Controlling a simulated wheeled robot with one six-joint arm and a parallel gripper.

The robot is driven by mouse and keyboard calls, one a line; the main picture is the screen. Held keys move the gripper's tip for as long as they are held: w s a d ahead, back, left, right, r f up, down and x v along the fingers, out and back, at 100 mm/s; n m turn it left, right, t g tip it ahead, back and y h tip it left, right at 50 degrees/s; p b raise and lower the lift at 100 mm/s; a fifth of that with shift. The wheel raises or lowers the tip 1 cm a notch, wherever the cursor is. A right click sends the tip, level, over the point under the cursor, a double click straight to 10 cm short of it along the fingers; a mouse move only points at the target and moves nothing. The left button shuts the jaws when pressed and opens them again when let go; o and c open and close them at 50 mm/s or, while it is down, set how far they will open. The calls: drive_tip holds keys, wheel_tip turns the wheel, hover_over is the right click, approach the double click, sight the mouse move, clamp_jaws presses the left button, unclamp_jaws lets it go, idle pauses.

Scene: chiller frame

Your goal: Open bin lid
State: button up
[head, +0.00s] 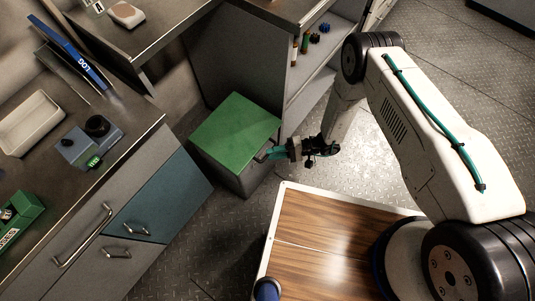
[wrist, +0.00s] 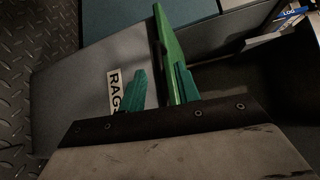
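The bin is a grey box (wrist: 85,85) with a flat green lid (head: 236,130), standing on the floor against the grey cabinet. The lid lies down on the bin in the head view. A small handle (head: 264,154) shows at its front right edge. My gripper (head: 274,153) is at that edge, with its teal fingers close to the handle. In the wrist view my gripper (wrist: 161,88) has its fingers apart, with the lid (wrist: 167,50) seen edge-on between them, close to the right finger. A white label reading "RAG" (wrist: 114,90) is on the bin's front. Contact with the handle cannot be told.
A counter with a blue drawer (head: 155,215) and bar handles stands left of the bin. A shelf unit (head: 312,75) stands behind and to the right. My wood-topped base is in front. Patterned metal floor (head: 215,245) is clear between counter and base.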

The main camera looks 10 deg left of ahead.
drive_tip(key=shift+x, duration=1.35)
clamp_jaws()
drive_tip(key=shift+r, duration=0.15)
